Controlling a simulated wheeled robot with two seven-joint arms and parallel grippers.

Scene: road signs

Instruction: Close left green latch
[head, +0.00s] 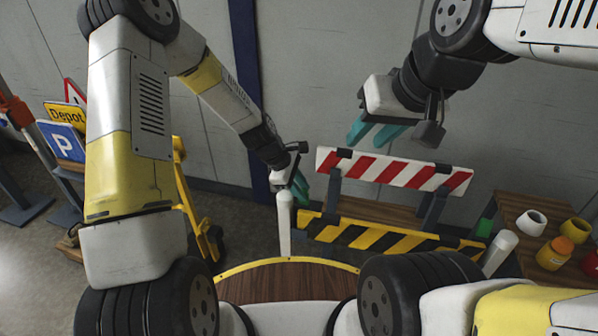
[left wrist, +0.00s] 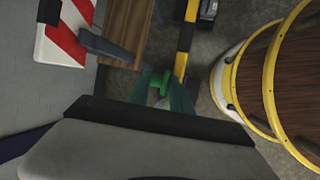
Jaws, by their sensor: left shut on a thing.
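The barrier has a red-and-white striped board (head: 395,170) on top and a yellow-and-black striped board (head: 385,236) below. My left gripper (head: 300,188) is at the left end of the barrier. In the left wrist view its teal fingers (left wrist: 162,92) are shut on the left green latch (left wrist: 160,80), which shows between the fingertips. In the head view that latch is hidden by the gripper and a white post. Another green latch (head: 484,228) is at the right end of the lower board. My right gripper (head: 375,132) is open and empty above the red-and-white board.
A blue P sign (head: 62,141) and a yellow Depot sign (head: 65,114) stand at the left. A grey wall is behind the barrier.

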